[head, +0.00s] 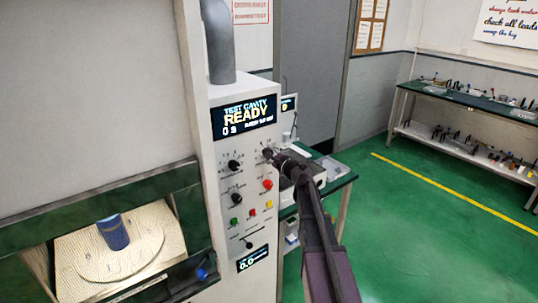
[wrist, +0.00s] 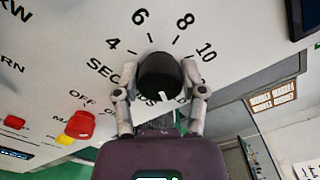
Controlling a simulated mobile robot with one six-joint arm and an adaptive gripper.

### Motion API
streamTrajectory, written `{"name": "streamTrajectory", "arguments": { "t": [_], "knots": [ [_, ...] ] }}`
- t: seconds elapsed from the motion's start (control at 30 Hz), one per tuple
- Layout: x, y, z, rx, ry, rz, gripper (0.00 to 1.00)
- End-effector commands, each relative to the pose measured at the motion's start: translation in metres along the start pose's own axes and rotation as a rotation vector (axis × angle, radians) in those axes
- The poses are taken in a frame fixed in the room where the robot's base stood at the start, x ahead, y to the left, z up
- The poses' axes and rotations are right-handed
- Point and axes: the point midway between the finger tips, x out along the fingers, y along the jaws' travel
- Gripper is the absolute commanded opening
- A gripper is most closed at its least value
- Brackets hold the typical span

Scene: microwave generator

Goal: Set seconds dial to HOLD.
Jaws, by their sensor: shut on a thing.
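The seconds dial (wrist: 157,72) is a round black knob on the pale panel in the wrist view. The numbers 4, 6, 8 and 10 show around it, with part of the SECONDS lettering. A white mark shows on the knob's lower side. OFF is readable at lower left; I cannot read HOLD. My gripper (wrist: 160,84) is shut on the dial, one finger on each side.
The panel display (head: 243,116) reads TEST CAVITY READY. Other black knobs (head: 234,165), a red button (head: 267,184) and small coloured buttons sit close by. A blue cylinder (head: 113,232) stands in the open cavity at left. Green floor is clear at right.

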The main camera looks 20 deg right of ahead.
Motion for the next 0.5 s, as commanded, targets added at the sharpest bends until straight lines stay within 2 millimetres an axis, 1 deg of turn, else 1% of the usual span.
{"name": "streamTrajectory", "arguments": {
  "t": [0.1, 0.13, 0.17, 0.2, 0.23, 0.5],
  "knots": [
    [0.0017, -0.0016, -0.0003, 0.005, 0.000, -0.003, 0.06],
    [0.0017, -0.0016, -0.0003, 0.005, 0.000, -0.003, 0.59],
    [0.0017, -0.0015, -0.0003, 0.005, 0.000, -0.003, 0.68],
    [0.0016, -0.0014, -0.0003, 0.004, 0.000, -0.003, 0.80],
    [0.0015, -0.0013, -0.0002, 0.004, 0.000, -0.003, 0.88],
    [0.0005, -0.0005, -0.0001, 0.001, 0.000, -0.001, 0.88]
  ]
}}
